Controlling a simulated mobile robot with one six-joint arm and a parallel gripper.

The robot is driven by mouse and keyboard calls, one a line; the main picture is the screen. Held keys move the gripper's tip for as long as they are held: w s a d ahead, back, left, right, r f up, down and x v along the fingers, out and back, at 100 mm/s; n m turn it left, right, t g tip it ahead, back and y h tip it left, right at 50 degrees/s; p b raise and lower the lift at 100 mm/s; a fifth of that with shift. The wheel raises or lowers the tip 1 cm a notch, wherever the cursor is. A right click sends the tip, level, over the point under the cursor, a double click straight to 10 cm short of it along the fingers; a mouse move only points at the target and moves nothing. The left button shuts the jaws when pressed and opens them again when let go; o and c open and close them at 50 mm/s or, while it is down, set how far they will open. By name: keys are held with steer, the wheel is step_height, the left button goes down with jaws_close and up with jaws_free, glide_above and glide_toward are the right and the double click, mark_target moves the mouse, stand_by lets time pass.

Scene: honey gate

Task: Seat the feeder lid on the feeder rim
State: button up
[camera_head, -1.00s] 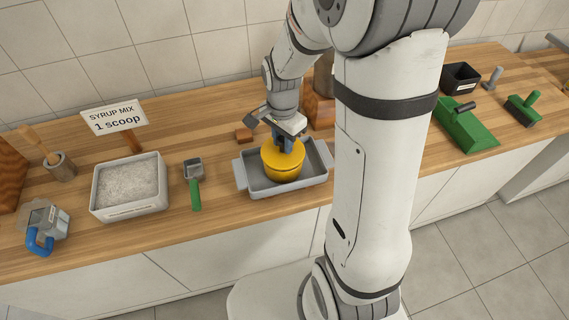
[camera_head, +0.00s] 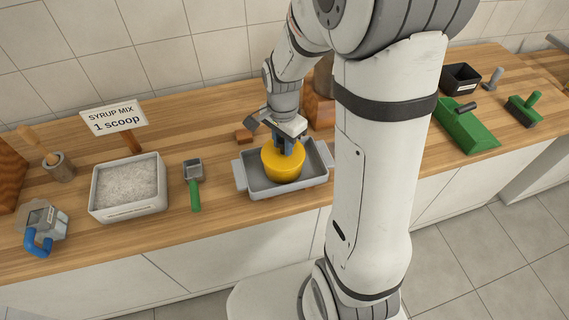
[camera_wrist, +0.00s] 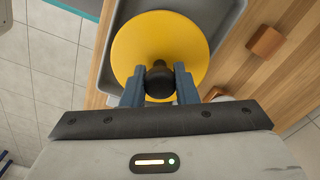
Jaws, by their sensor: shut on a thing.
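The yellow feeder lid (camera_head: 283,160) is a round disc in the grey tray area, seen under my gripper (camera_head: 287,146). In the wrist view the lid (camera_wrist: 160,40) fills the upper middle, with a dark round knob (camera_wrist: 159,80) on top. The two blue-grey fingers of my gripper (camera_wrist: 159,84) are shut on that knob. In the head view yellow also shows below the lid's edge, but I cannot make out a separate feeder rim or tell whether the lid is level on it. The feeder's inside is hidden by the lid.
The grey tray (camera_head: 256,184) surrounds the yellow thing. A green-handled scoop (camera_head: 194,183) and a bin of white grains (camera_head: 130,186) lie to its left. A small wooden block (camera_head: 243,136) is behind it. Green tools (camera_head: 467,129) stand far right.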

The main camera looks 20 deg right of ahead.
steer(key=shift+f+b, duration=0.35)
steer(key=shift+f, duration=0.1)
stand_by(0.4)
stand_by(0.7)
steer(key=o, duration=0.8)
steer(key=shift+r, duration=0.2)
steer(key=shift+r+p, duration=1.3)
steer(key=shift+r, duration=0.3)
steer(key=shift+o, duration=0.4)
steer(key=o, duration=0.5)
steer(key=shift+o, duration=0.4)
